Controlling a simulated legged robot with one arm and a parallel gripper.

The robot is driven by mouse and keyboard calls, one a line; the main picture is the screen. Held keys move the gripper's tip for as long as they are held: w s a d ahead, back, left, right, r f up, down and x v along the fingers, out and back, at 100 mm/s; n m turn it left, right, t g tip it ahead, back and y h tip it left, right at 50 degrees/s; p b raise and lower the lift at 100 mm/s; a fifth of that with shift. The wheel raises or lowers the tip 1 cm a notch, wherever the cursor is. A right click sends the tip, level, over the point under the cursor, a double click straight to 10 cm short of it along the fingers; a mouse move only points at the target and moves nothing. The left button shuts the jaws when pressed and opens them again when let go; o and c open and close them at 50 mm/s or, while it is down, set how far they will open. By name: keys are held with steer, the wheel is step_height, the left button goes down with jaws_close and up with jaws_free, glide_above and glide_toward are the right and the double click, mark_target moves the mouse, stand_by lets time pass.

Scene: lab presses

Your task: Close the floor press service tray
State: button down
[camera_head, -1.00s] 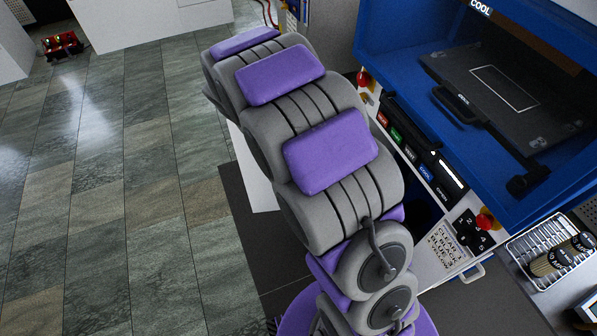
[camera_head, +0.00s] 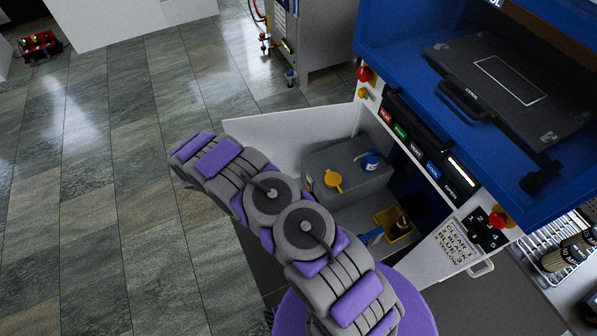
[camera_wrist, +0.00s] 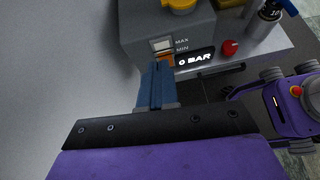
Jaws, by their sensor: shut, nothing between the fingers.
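The service tray stands open out of the press's lower bay in the head view, with its pale front panel (camera_head: 290,138) on the left side. It carries a grey tank (camera_head: 345,165) with a yellow cap and a blue-topped part. In the wrist view, my gripper (camera_wrist: 160,68) is shut and empty, its blue fingertips just in front of the tank's face (camera_wrist: 150,28), near the MAX/MIN gauge and 0 BAR display. I cannot tell if they touch it. A pale panel surface (camera_wrist: 60,60) fills the left. In the head view my arm hides the gripper.
The blue press (camera_head: 440,40) with its control panel stands above the bay. A yellow bin (camera_head: 393,222) sits inside, right of the tank. A wire rack with cans (camera_head: 568,255) is at right.

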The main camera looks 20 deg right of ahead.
step_height(320, 180, down, 3)
steer(key=a+n, duration=0.1)
steer(key=b, duration=0.2)
glide_toward(309, 174)
step_height(309, 174, down, 3)
steer(key=shift+t, duration=0.3)
steer(key=d, duration=0.4)
steer(key=shift+s+d+f, duration=0.1)
steer(key=shift+d+f, duration=0.05)
steer(key=shift+d, duration=0.6)
